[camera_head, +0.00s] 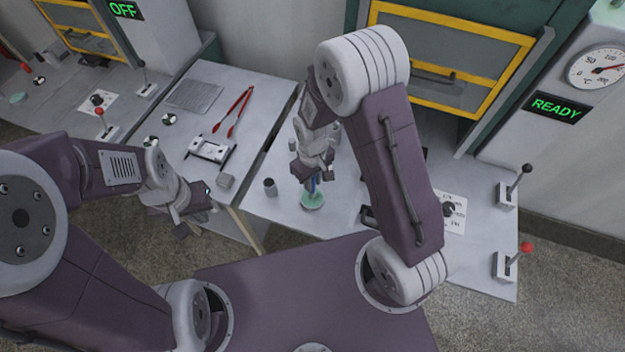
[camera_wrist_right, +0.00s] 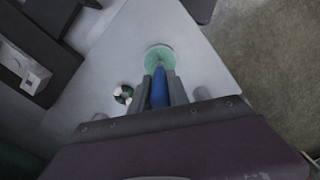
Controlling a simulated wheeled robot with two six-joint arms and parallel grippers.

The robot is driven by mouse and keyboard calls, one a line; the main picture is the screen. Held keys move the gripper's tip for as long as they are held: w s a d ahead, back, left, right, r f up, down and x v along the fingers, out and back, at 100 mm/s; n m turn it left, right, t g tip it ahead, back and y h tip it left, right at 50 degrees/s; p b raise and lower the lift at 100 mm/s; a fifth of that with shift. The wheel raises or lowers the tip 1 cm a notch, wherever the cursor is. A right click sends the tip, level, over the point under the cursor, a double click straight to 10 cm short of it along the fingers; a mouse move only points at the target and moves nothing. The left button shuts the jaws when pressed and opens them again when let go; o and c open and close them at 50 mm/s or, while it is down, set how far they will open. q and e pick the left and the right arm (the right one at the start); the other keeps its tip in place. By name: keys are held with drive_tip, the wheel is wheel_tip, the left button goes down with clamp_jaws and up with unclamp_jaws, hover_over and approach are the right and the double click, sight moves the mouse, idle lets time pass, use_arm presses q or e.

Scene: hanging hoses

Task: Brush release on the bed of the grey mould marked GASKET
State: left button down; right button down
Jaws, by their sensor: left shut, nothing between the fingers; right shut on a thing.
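My right gripper (camera_head: 313,178) is shut on a blue-handled brush (camera_head: 313,187), held pointing down at a round pot of green release (camera_head: 312,203) on the right bench. In the right wrist view, the blue handle (camera_wrist_right: 158,90) stands between the fingers, its far end at the green surface (camera_wrist_right: 158,55); whether the bristles touch it I cannot tell. My left gripper (camera_head: 197,216) is shut and empty near the left bench's front edge. A dark block with a grey part (camera_wrist_right: 32,72) shows at the left of the wrist view. No GASKET marking is legible; my right arm hides part of the bench.
A small grey cylinder (camera_head: 270,187) stands beside the pot. Red tongs (camera_head: 239,111) and a pale clamp-like part (camera_head: 210,149) lie on the left bench. Levers (camera_head: 512,256) stand at the right bench edge. A yellow-framed press door (camera_head: 450,60) is behind, with a READY display (camera_head: 557,108).

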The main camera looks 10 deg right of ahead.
drive_tip(key=shift+s, duration=0.1)
wheel_tip(320, 180, up, 7)
drive_tip(key=p, duration=0.6)
drive_tip(key=shift+p, duration=0.3)
drive_tip(key=shift+d+f+b, duration=0.1)
drive_tip(key=shift+f+b, duration=0.25)
drive_tip(key=shift+b, duration=0.1)
drive_tip(key=d+f+m+b, duration=0.4)
drive_tip(key=d+b, duration=0.3)
drive_tip(key=b, duration=0.3)
drive_tip(key=shift+w+d+m+b, duration=0.2)
drive_tip(key=shift+d+m+b, duration=0.15)
drive_tip(key=shift+m, duration=0.25)
